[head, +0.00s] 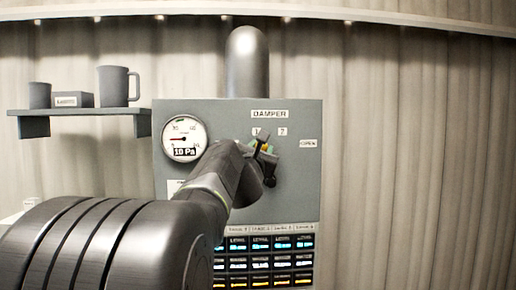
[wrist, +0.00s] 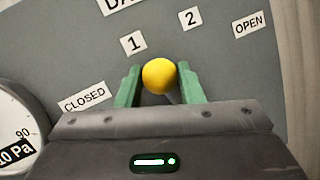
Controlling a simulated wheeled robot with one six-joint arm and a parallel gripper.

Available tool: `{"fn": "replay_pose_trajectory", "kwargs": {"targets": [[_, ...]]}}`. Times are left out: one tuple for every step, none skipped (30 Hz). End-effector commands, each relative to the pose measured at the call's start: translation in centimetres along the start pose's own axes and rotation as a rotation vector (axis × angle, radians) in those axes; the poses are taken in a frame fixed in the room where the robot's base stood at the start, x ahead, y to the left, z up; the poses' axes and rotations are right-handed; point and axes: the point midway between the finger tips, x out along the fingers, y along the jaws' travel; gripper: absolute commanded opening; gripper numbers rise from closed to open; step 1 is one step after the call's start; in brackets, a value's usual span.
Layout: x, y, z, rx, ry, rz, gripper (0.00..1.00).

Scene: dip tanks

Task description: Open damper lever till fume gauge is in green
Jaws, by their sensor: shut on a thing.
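The damper lever ends in a yellow knob (wrist: 160,76), seen in the wrist view between green finger pads. My gripper (wrist: 158,84) is shut on this knob. In the head view my gripper (head: 264,150) is in front of the grey panel, below the DAMPER label, and mostly hides the lever. The knob stands between the marks 1 and 2 in the wrist view, with CLOSED at left and OPEN at right. The fume gauge (head: 185,138) is a round white dial reading 10 Pa, its needle pointing left. Its green zone is too small to make out.
The grey panel (head: 300,190) is on a corrugated wall, with a pipe (head: 247,62) above it. A display of several level readouts (head: 263,262) is below. A shelf (head: 75,111) at left holds a mug (head: 114,86) and other items. The right side is clear.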

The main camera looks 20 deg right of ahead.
Motion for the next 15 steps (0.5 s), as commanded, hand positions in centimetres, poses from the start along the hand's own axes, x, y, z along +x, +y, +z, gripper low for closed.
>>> {"fn": "replay_pose_trajectory", "kwargs": {"targets": [[0.01, -0.02, 0.13, -0.001, -0.003, -0.001, 0.00], [0.01, -0.02, 0.13, -0.001, -0.003, -0.001, 0.00], [0.01, -0.02, 0.12, -0.001, -0.003, -0.001, 0.00], [0.01, -0.02, 0.12, -0.001, -0.003, -0.001, 0.00], [0.01, -0.02, 0.13, -0.001, -0.003, -0.001, 0.00], [0.01, -0.02, 0.13, -0.001, -0.003, -0.001, 0.00], [0.01, -0.02, 0.13, -0.001, -0.003, -0.001, 0.00], [0.01, -0.02, 0.13, -0.001, -0.003, -0.001, 0.00], [0.01, -0.02, 0.13, -0.001, -0.003, -0.001, 0.40], [0.00, -0.02, 0.13, -0.001, -0.003, -0.001, 0.46], [0.00, -0.02, 0.12, -0.001, -0.003, -0.001, 0.52], [0.00, -0.02, 0.11, -0.001, -0.003, -0.001, 0.55], [0.00, -0.02, 0.10, -0.001, -0.003, -0.001, 0.55], [0.00, -0.02, 0.09, -0.001, -0.003, -0.001, 0.55], [0.00, -0.02, 0.08, -0.001, -0.002, -0.001, 0.55]]}}
